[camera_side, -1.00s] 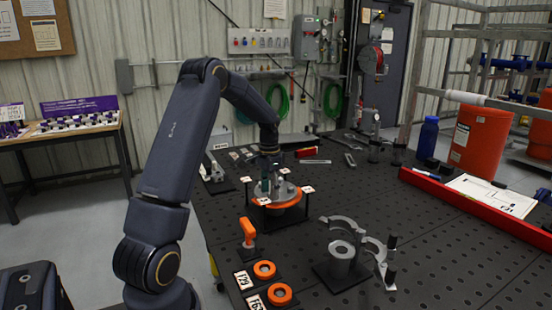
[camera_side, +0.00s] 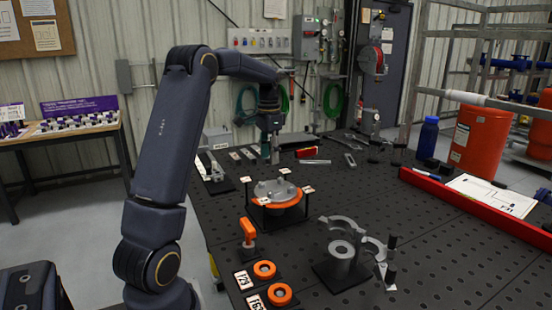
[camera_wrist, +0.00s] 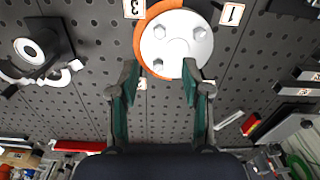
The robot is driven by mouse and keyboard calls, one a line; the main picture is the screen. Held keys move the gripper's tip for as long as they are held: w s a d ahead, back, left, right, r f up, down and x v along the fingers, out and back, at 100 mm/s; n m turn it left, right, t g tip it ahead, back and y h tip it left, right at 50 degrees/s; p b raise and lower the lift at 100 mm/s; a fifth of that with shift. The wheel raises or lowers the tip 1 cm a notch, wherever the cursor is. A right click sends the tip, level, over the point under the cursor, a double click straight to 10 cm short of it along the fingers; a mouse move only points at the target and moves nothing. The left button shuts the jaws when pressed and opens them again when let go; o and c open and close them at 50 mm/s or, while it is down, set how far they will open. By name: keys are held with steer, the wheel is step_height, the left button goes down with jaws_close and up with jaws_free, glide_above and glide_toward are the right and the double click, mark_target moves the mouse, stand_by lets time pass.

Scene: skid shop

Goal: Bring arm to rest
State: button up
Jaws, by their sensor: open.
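My gripper (camera_side: 268,155) is up above the back part of the black perforated table (camera_side: 440,240), pointing down, apart from everything below it. In the wrist view my gripper (camera_wrist: 160,85) shows two green-padded fingers held apart with nothing between them. The round grey flange with bolt heads on an orange ring (camera_side: 277,191) stands on the table in front of my gripper. It also shows in the wrist view as a light disc with an orange rim (camera_wrist: 175,42), just beyond the fingertips.
A grey cylinder fixture (camera_side: 341,262) with curved clamp halves stands at front right. An orange-handled tool (camera_side: 247,232) and two orange rings (camera_side: 265,270) are at front left. Loose tools lie at the back.

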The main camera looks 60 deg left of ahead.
steer(key=w+d+r+m+t, duration=0.1)
steer(key=w+d+r+m, duration=0.1)
steer(key=d+r, duration=0.55)
steer(key=s+d+r+m+t+y, duration=0.1)
steer(key=s+d+r, duration=0.15)
steer(key=d, duration=0.45)
steer(key=s+d+r+m+t, duration=0.15)
steer(key=s+d, duration=0.25)
steer(key=d, duration=0.4)
steer(key=s+d+f+n+t+h, duration=0.1)
steer(key=s+d+f+n+t, duration=0.1)
steer(key=s+d+f, duration=0.5)
steer(key=s+f+n, duration=0.1)
steer(key=s+f, duration=0.1)
steer(key=s, duration=0.1)
steer(key=shift+s+f, duration=0.2)
steer(key=shift+s, duration=0.1)
